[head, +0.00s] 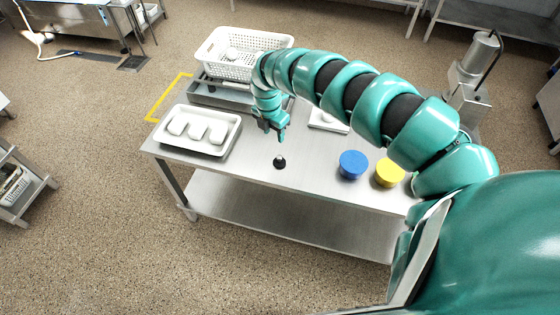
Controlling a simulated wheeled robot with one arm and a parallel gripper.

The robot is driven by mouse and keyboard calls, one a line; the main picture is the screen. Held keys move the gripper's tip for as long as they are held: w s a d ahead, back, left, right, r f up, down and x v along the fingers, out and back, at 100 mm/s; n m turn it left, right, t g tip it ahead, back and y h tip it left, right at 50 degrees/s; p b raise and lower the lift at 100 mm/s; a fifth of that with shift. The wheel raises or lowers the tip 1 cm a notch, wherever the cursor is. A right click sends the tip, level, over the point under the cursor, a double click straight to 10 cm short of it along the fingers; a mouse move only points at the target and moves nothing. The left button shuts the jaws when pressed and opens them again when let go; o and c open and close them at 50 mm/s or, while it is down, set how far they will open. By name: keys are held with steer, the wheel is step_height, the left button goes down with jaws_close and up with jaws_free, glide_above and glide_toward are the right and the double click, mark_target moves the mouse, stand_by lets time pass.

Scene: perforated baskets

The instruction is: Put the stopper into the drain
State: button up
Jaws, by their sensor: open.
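A small black stopper (280,162) with a pale knob on top stands on the steel table (245,168), near its front edge. My gripper (274,130) is open and points down, above and behind the stopper in the picture. It looks empty and apart from the stopper. A grey metal basin (205,96) sits at the back left of the table, partly covered from view by a white perforated basket (217,65). I cannot make out a drain opening in this view.
A white tray (170,143) with several white pieces lies at the left. A blue round container (352,164) and a yellow one (389,172) stand at the right. The table around the stopper is clear.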

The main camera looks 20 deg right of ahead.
glide_above(279, 157)
steer(key=a, duration=0.2)
step_height(279, 157, down, 10)
steer(key=shift+s+d+f+b, duration=0.15)
steer(key=shift+d+f, duration=0.05)
steer(key=shift+f, duration=0.25)
steer(key=shift+s+d+f+b, duration=0.1)
steer(key=shift+d+f+b, duration=0.1)
steer(key=shift+f, duration=0.2)
steer(key=shift+w+d+f+p, duration=0.15)
steer(key=shift+f+p, duration=0.1)
steer(key=shift+f, duration=0.2)
steer(key=shift+d+f+p, duration=0.2)
steer(key=shift+f+p, duration=0.1)
steer(key=shift+f, duration=0.2)
steer(key=shift+w+d+f+p, duration=0.15)
steer(key=shift+f+p, duration=0.1)
steer(key=shift+f, duration=0.8)
steer(key=shift+d+f, duration=0.2)
steer(key=shift+f, duration=0.45)
jaws_close()
